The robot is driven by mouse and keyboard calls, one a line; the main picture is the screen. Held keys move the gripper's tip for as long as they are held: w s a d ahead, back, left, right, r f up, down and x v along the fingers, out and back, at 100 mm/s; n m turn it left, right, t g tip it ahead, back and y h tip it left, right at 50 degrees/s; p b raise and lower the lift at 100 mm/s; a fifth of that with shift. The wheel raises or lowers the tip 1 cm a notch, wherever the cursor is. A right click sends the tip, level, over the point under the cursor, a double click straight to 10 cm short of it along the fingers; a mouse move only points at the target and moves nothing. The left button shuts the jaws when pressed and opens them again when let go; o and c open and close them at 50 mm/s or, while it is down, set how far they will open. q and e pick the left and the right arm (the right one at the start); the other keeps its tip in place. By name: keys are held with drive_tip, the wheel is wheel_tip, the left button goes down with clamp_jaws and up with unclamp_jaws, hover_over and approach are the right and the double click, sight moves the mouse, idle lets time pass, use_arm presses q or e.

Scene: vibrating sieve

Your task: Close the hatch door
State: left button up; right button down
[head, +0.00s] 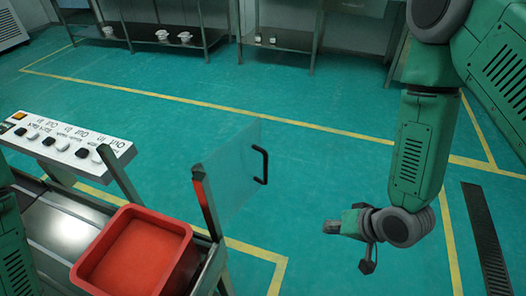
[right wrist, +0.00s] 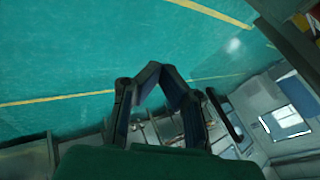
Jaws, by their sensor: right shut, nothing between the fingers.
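The hatch door (head: 232,172) is a clear, see-through panel in the head view. It stands swung out from the post of the machine, with a black handle (head: 263,165) on its right side. My right gripper (head: 340,227) is to the right of the door and lower in the picture, apart from the handle. In the right wrist view its fingertips (right wrist: 165,75) come together with nothing between them. My left gripper is out of view; only a green part of my left arm shows at the left edge.
A red bin (head: 183,222) sits in the metal frame left of the door. A control panel (head: 70,140) with several knobs is at the left. Steel tables (head: 170,25) stand at the back. The green floor between door and right arm is clear.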

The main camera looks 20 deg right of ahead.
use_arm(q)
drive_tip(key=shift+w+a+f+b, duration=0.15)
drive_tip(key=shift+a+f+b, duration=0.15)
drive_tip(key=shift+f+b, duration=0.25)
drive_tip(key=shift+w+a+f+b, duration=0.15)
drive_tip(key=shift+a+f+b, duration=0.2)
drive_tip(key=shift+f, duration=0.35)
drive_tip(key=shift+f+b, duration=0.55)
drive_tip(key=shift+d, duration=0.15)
use_arm(e)
drive_tip(key=w+a+r+m+t+y, duration=0.1)
drive_tip(key=w+r+m+t+y, duration=0.45)
drive_tip(key=w+r, duration=0.55)
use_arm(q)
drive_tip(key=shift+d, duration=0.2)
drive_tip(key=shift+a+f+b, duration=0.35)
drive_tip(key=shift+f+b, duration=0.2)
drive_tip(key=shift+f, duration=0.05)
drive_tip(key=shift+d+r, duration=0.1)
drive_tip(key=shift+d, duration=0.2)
use_arm(e)
drive_tip(key=x, duration=1.4)
drive_tip(key=shift+w, duration=0.45)
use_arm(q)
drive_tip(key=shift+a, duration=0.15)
use_arm(e)
drive_tip(key=shift+a+r, duration=0.15)
drive_tip(key=shift+r, duration=0.05)
